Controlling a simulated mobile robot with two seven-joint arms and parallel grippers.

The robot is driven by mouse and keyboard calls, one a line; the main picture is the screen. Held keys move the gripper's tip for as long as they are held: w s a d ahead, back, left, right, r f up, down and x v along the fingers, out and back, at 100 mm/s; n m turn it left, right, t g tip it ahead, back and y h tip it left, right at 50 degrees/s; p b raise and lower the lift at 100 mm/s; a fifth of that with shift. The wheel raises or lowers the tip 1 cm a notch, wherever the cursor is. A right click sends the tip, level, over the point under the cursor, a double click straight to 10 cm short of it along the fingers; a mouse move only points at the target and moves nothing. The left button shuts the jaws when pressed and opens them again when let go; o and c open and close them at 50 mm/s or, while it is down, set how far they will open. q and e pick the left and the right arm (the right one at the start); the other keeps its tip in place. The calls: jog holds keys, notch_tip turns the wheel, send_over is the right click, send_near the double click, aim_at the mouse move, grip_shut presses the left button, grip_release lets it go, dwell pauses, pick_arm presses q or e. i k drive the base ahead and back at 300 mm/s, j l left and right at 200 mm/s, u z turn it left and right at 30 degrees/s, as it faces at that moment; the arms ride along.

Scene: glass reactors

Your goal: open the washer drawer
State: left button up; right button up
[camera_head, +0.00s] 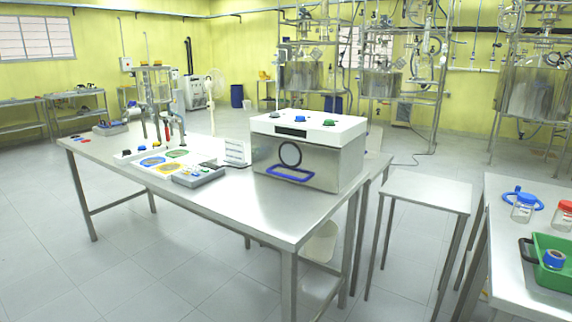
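The washer (308,150) is a box with a white top and a metal front, standing on the right end of the long steel table. Its front carries a dark ring (290,154) and, below it, a blue handle (290,174). The drawer front looks flush with the body, with no gap visible. Coloured knobs and a dark panel sit on the white top. Neither of my grippers is in view.
The long steel table (265,210) holds a tray with coloured rings (165,163) and a grey box (198,174) left of the washer. A small steel table (428,191) stands right. A green tray (553,275) and jars (523,208) sit at far right. Floor in front is clear.

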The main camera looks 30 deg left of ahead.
aim_at(311, 164)
jog(key=i+j+u, duration=0.15)
jog(key=j, duration=0.25)
jog(key=i+j+u, duration=0.2)
jog(key=j, duration=0.2)
jog(key=i+j+u, duration=0.15)
jog(key=j, duration=0.2)
